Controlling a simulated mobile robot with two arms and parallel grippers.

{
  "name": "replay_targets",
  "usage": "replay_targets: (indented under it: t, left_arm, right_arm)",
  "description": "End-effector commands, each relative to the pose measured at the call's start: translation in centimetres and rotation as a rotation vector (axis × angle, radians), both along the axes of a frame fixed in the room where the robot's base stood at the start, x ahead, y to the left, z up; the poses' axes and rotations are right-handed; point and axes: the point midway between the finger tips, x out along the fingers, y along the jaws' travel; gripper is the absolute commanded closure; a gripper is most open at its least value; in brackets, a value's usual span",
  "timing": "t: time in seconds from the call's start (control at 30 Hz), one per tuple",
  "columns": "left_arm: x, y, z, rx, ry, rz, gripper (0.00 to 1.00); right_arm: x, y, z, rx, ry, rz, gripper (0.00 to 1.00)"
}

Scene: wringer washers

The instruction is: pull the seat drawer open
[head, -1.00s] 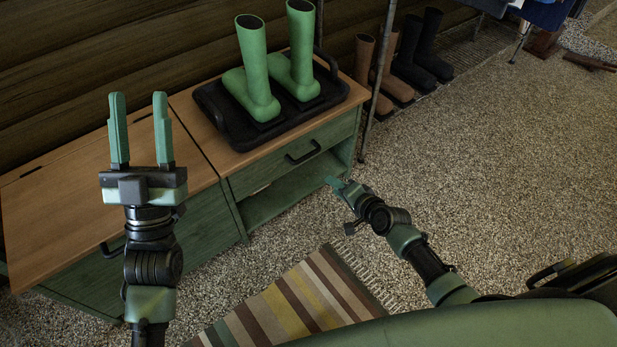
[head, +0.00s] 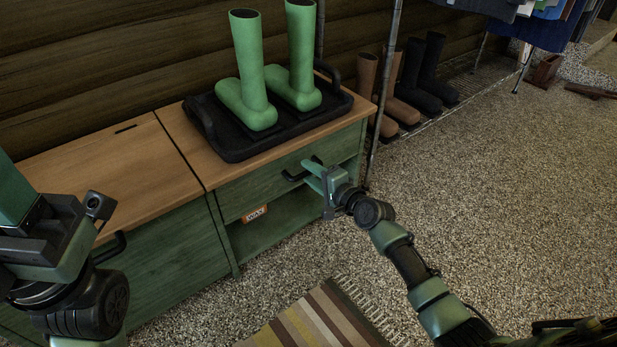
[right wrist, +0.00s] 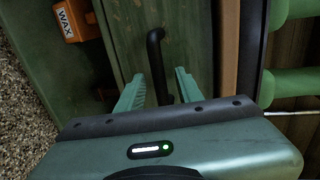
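The seat drawer (head: 245,191) is a green front under the right half of the wooden bench top, with a black bar handle (head: 290,177). It looks closed. My right gripper (head: 312,166) is at the right end of the handle in the head view. In the right wrist view its two green fingers (right wrist: 159,84) are apart, and the handle (right wrist: 157,60) runs between them; I cannot tell whether they touch it. My left gripper (head: 45,240) is at the left edge of the head view, with its fingers mostly cut off.
Green boots (head: 255,105) stand in a black tray (head: 238,150) on the bench. An orange WAX box (head: 254,213) lies in the open space below the drawer; it also shows in the right wrist view (right wrist: 72,20). A striped rug (head: 320,318) lies in front. A metal pole (head: 384,95) stands right of the bench.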

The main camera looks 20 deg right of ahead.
Motion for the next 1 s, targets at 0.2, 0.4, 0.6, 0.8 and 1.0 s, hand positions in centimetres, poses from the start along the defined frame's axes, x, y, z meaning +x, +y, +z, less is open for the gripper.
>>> replay_targets:
  t: [0.2,0.4,0.6,0.8,1.0]
  left_arm:
    - [-0.25,-0.05,0.24,0.002,-0.018,0.001,0.55]
    - [-0.23,-0.06,0.30,0.002,-0.017,0.001,0.55]
    - [-0.23,-0.06,0.30,0.002,-0.017,0.001,0.55]
    - [-0.24,-0.07,0.29,0.002,-0.018,0.001,0.55]
    - [-0.24,-0.07,0.29,0.002,-0.018,0.001,0.55]
  right_arm:
    - [1.05,0.40,-0.32,-0.003,0.001,0.000,0.64]
    - [1.04,0.40,-0.27,-0.003,0.001,0.000,0.64]
    - [1.04,0.39,-0.27,-0.003,0.001,0.000,1.00]
    - [1.03,0.38,-0.28,-0.003,0.001,0.000,1.00]
    - [1.01,0.38,-0.30,-0.003,0.001,0.000,1.00]
